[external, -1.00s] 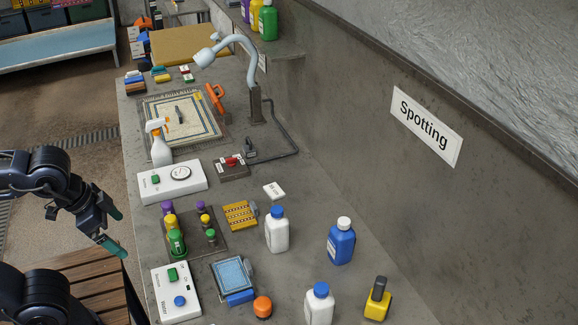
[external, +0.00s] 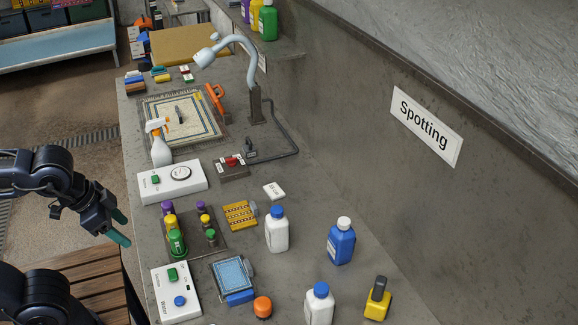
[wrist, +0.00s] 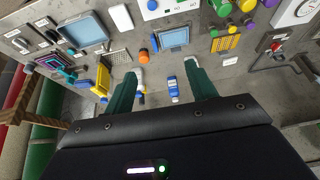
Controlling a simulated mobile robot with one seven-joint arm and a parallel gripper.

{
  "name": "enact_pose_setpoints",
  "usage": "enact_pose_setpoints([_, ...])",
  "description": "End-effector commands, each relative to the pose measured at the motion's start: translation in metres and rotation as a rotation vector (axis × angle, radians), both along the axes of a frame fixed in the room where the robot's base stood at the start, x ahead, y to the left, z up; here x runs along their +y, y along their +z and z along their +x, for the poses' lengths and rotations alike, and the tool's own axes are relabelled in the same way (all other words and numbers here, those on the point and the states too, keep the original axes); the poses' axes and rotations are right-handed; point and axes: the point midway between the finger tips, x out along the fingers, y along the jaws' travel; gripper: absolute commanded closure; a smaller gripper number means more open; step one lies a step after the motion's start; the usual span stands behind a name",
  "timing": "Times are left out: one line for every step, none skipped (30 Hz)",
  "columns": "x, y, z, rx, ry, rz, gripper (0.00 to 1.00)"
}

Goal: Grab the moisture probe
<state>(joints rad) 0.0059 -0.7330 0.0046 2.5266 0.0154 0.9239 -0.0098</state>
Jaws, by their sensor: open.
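A yellow hand-held device with a dark top (external: 377,300), which looks like the moisture probe, stands on the counter at the lower right of the external view. A yellow body that seems to be the same device shows left of my fingers in the wrist view (wrist: 101,80). My gripper (external: 121,228) is open and empty, with green fingers. It hangs left of the counter's edge, well apart from the device. In the wrist view my gripper (wrist: 160,70) points toward the counter, its fingers spread.
White bottles (external: 319,304) (external: 277,230), a blue bottle (external: 341,241) and an orange knob-like piece (external: 262,307) stand near the device. A vial rack (external: 218,243), a white control box (external: 176,293) and a blue-topped pad (external: 232,275) lie between. A wall (external: 480,200) bounds the right.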

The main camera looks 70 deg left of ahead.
Motion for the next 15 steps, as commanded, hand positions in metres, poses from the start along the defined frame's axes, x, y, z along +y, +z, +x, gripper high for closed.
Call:
enact_pose_setpoints([0.001,0.002,0.011,-0.013,0.001,0.006,0.44])
enact_pose_setpoints([0.002,0.004,0.019,-0.025,0.0,0.011,0.44])
enact_pose_setpoints([0.003,0.006,0.032,-0.044,0.001,0.019,0.44])
enact_pose_setpoints([0.004,0.008,0.043,-0.062,0.001,0.026,0.44])
enact_pose_setpoints([0.005,0.011,0.054,-0.08,0.001,0.03,0.44])
enact_pose_setpoints([0.006,0.013,0.069,-0.104,0.0,0.039,0.44])
enact_pose_setpoints([0.007,0.015,0.081,-0.123,-0.001,0.046,0.44])
enact_pose_setpoints([0.007,0.017,0.092,-0.143,-0.004,0.051,0.44])
enact_pose_setpoints([0.008,0.02,0.107,-0.167,-0.007,0.058,0.44])
enact_pose_setpoints([0.008,0.021,0.119,-0.186,-0.009,0.062,0.44])
enact_pose_setpoints([0.008,0.023,0.13,-0.205,-0.011,0.066,0.44])
enact_pose_setpoints([0.008,0.025,0.145,-0.23,-0.017,0.073,0.44])
enact_pose_setpoints([0.007,0.026,0.156,-0.249,-0.021,0.077,0.44])
enact_pose_setpoints([0.007,0.028,0.168,-0.268,-0.026,0.08,0.44])
enact_pose_setpoints([0.006,0.029,0.183,-0.293,-0.032,0.084,0.44])
